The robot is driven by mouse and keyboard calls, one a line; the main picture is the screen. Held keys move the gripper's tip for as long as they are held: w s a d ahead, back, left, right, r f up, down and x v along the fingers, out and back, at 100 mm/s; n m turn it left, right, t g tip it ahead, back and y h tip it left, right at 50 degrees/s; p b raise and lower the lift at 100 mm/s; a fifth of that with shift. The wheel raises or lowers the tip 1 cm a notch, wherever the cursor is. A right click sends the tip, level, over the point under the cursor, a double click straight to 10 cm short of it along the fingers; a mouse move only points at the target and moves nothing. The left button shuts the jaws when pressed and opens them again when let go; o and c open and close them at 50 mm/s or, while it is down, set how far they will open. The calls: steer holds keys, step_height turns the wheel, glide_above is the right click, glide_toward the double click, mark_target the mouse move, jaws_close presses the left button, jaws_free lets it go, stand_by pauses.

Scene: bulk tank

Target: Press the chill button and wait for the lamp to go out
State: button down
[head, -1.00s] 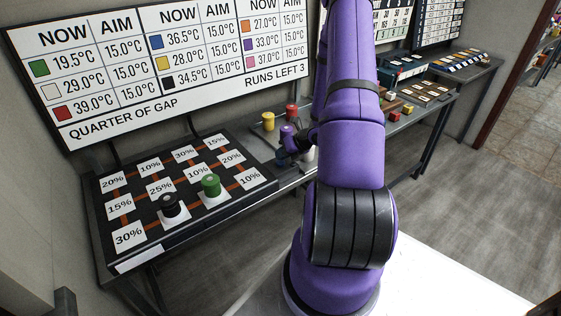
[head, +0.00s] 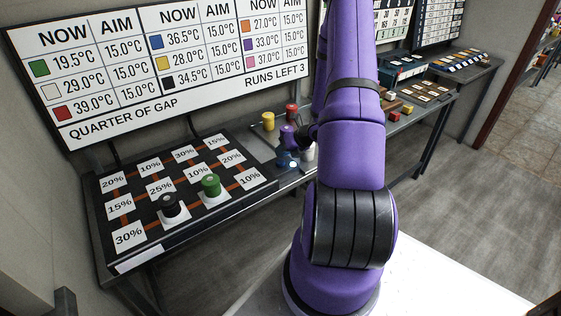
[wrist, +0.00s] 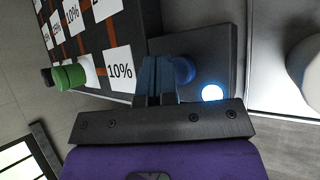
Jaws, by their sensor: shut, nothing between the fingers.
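The blue chill button (wrist: 185,70) sits on a dark box (wrist: 218,45) in the wrist view. A lamp (wrist: 212,93) on the same box glows white. In the head view the blue button (head: 283,159) and the lit lamp (head: 292,164) show just right of the percent board. My gripper (wrist: 155,75) is shut and empty. Its fingertips overlap the left side of the button in the wrist view; I cannot tell whether they touch it. In the head view my arm hides most of the gripper.
The percent board (head: 185,240) carries a black cylinder (head: 169,206) and a green cylinder (head: 210,186). The wall sign (head: 160,70) reads "RUNS LEFT 3". Clear floor (head: 460,210) lies at right.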

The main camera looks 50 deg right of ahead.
mark_target(281, 160)
steer(key=shift+r, duration=0.1)
steer(key=shift+r, duration=2.5)
steer(key=a+r+n+g+y, duration=0.2)
steer(key=a+r+n+g, duration=0.2)
steer(key=a+r+n, duration=1.65)
steer(key=s+a+r+n+h, duration=0.2)
steer(key=s+a+r+n, duration=0.3)
steer(key=s+r+n, duration=0.2)
steer(key=s+a+r+n+h, duration=0.3)
steer(key=s+a+r+n, duration=0.3)
steer(key=s+n, duration=0.5)
steer(key=shift+s+r+n+t, duration=0.3)
steer(key=shift+r+n, duration=0.75)
steer(key=shift+r, duration=0.2)
